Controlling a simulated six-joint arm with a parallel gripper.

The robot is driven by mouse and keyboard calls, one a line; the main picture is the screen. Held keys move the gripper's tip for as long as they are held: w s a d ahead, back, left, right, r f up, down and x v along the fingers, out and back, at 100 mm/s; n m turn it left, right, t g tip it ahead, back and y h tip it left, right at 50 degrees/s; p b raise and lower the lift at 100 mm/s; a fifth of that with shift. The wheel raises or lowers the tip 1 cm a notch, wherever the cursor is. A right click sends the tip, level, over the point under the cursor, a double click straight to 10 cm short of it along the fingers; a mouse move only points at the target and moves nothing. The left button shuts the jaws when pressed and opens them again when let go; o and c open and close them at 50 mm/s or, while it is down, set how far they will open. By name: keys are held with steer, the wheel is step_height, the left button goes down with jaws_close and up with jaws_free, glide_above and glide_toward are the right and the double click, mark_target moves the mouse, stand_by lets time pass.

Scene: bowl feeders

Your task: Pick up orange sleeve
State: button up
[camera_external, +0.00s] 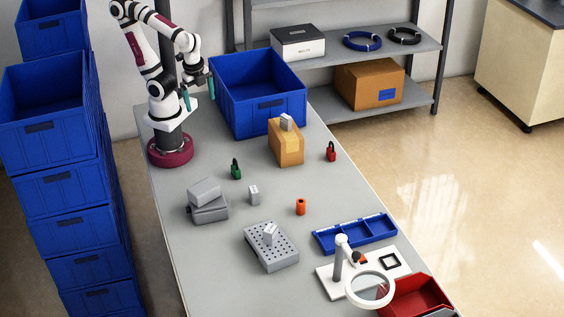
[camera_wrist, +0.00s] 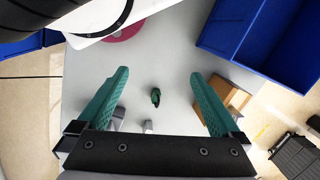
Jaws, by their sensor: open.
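The orange sleeve (camera_external: 300,207) is a small upright hollow cylinder standing on the grey table, right of the middle in the external view. It has a dark opening at the top. I cannot make it out in the wrist view. My gripper (camera_external: 199,97) is high above the far end of the table, near my base and beside the large blue bin. It is far from the sleeve. In the wrist view, my gripper (camera_wrist: 159,74) has its two green fingers spread wide with nothing between them.
A blue bin (camera_external: 258,122), cardboard box (camera_external: 287,150), green padlock (camera_external: 236,171), red padlock (camera_external: 331,153) and grey boxes (camera_external: 209,213) stand on the table (camera_external: 340,195). A perforated grey block (camera_external: 272,256), blue tray (camera_external: 355,238) and magnifier stand (camera_external: 338,262) are nearer. Table around the sleeve is clear.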

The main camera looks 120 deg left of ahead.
stand_by(0.3)
steer(key=c, duration=0.5)
steer(key=shift+o, duration=0.2)
steer(key=w+a+f+t+y, duration=0.1)
steer(key=w+a+f+t, duration=0.15)
steer(key=w, duration=0.65)
steer(key=w+a+f+t, duration=0.2)
steer(key=w+a, duration=0.1)
steer(key=w, duration=0.5)
steer(key=m+t+h, duration=0.2)
steer(key=t+h, duration=0.5)
steer(key=h, duration=0.3)
glide_toward(301, 202)
steer(key=x, duration=1)
steer(key=shift+a+f, duration=0.1)
steer(key=shift+f, duration=0.35)
